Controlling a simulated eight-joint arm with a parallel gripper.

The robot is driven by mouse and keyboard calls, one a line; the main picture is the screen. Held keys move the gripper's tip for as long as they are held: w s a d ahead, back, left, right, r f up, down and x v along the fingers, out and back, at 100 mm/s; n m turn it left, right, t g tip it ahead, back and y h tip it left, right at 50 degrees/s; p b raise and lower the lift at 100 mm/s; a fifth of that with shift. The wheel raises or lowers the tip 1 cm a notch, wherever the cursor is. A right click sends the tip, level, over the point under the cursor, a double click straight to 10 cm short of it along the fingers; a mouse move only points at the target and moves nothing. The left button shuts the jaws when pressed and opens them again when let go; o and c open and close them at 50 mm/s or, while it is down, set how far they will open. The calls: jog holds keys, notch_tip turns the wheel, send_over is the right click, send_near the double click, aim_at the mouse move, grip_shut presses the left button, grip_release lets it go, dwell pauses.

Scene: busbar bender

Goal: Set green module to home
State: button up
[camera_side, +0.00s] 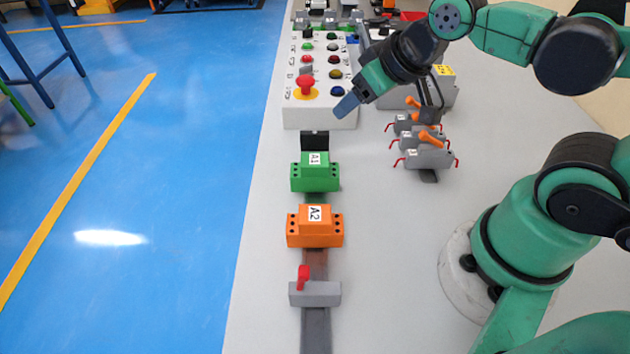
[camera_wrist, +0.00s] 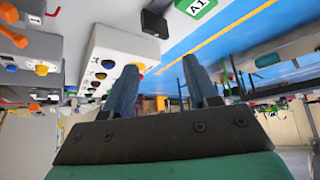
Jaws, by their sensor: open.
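The green module (camera_side: 315,172), labelled A1, sits on the dark rail (camera_side: 316,330) between a black end block (camera_side: 314,141) and the orange module (camera_side: 315,226), labelled A2. A gap shows between the green and orange modules. Part of the green module also shows at the top of the wrist view (camera_wrist: 196,7), near the black block (camera_wrist: 154,23). My gripper (camera_side: 346,106) is in the air near the right front of the button box, above and to the right of the green module. In the wrist view, my gripper's two fingers (camera_wrist: 160,82) are apart with nothing between them.
A grey clamp with a red lever (camera_side: 315,292) sits on the rail nearest the camera. The white button box (camera_side: 320,80) with a red stop button stands behind the rail. Several grey blocks with orange levers (camera_side: 425,157) stand to the right. The table between them is bare.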

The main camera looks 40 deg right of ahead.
jog(key=o, duration=0.4)
jog(key=shift+a, duration=0.1)
jog(key=shift+c, duration=0.2)
jog(key=n+g, duration=0.6)
jog(key=n, duration=0.2)
send_over(314, 159)
jog(key=shift+s+d+f, duration=0.1)
jog(key=shift+d+f, duration=0.1)
jog(key=shift+f, duration=0.4)
jog(key=shift+s+d+f, duration=0.1)
jog(key=shift+d+f, duration=0.1)
jog(key=shift+f, duration=0.4)
jog(key=shift+w+a+f+n+g, duration=0.15)
jog(key=shift+a+f+n+g, duration=0.25)
jog(key=shift+g, duration=0.2)
jog(key=shift+f, duration=2.85)
grip_shut()
